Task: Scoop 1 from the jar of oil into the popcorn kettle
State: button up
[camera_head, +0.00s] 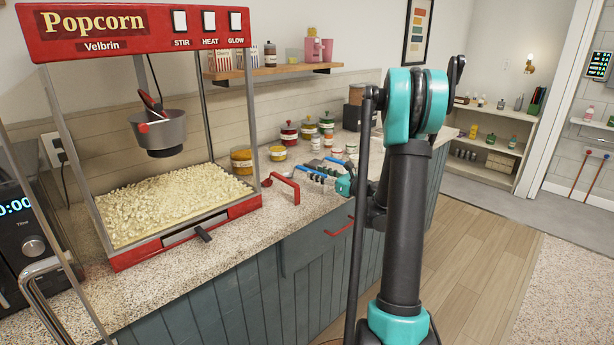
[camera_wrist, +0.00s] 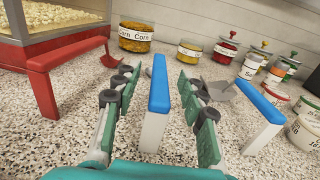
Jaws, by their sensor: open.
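The popcorn kettle (camera_head: 160,130) is a grey metal pot hanging inside the popcorn machine (camera_head: 150,38) in the head view. Several jars stand on the counter; one yellow jar (camera_wrist: 189,50) has a label I cannot read, so I cannot tell which holds oil. A blue-handled utensil (camera_wrist: 158,84) with a white support stands between my fingers in the wrist view. A second blue handle (camera_wrist: 259,103) is to its right, with a grey metal scoop pan (camera_wrist: 221,91) behind. My gripper (camera_wrist: 158,78) is open, its fingers apart on both sides of the first blue handle.
A red-handled scoop (camera_wrist: 70,56) lies at left near the machine. A yellow corn jar (camera_wrist: 136,36) and red-lidded jar (camera_wrist: 225,47) stand behind; small white tubs (camera_wrist: 305,130) are at right. Popcorn (camera_head: 165,205) fills the machine's floor. Speckled counter is bare in front.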

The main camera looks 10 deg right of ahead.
aim_at(308, 169)
jog(key=shift+x, duration=2.7)
jog(key=shift+c, duration=0.2)
grip_shut()
